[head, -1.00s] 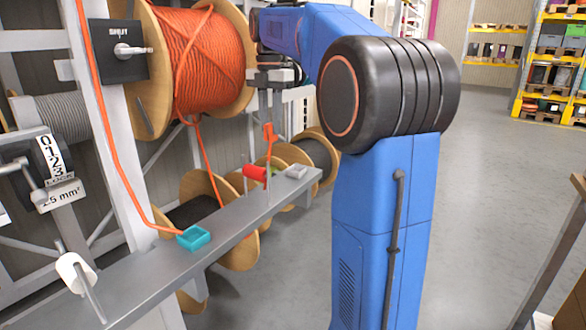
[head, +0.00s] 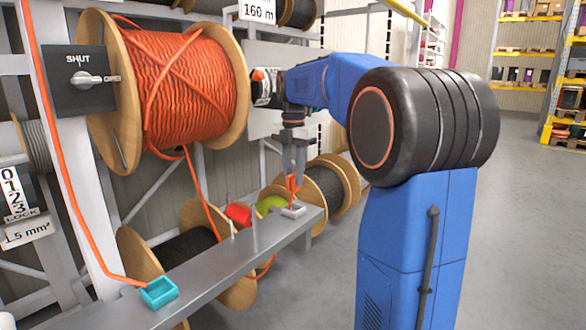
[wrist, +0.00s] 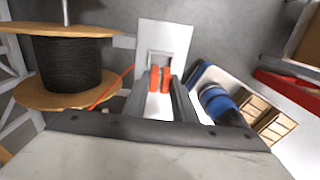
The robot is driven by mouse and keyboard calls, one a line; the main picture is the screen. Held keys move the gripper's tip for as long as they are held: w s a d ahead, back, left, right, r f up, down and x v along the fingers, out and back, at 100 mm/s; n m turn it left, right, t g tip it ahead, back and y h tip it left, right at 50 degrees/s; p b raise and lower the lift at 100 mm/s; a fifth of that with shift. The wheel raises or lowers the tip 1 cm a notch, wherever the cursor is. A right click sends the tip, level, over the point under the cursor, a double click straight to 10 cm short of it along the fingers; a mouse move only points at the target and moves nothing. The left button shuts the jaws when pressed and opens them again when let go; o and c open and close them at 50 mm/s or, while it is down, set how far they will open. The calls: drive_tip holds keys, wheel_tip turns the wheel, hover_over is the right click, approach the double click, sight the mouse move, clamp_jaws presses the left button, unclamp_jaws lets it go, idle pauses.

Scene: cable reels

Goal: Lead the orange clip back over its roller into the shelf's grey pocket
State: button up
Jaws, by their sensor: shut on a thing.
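My gripper (head: 296,165) points down at the far right end of the grey shelf (head: 215,262). It is shut on the orange clip (head: 292,184); in the wrist view the clip (wrist: 160,79) shows between the two fingers. The grey pocket (head: 292,212) is right below the clip in the head view. In the wrist view the pocket (wrist: 160,56) shows just beyond the fingertips. I cannot tell whether the clip's lower end touches it. A red roller (head: 238,214) stands left of the clip. An orange cable (wrist: 110,91) runs left from the clip.
A teal pocket (head: 159,292) sits at the shelf's near part, with an orange cable ending at it. Thin upright pins (head: 254,232) stand on the shelf. A large orange cable reel (head: 190,95) hangs above, and other reels (head: 325,185) stand behind. The floor at right is clear.

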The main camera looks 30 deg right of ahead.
drive_tip(key=shift+f, duration=3.45)
drive_tip(key=o, duration=1.1)
wheel_tip(320, 180, up, 17)
drive_tip(key=shift+r, duration=0.2)
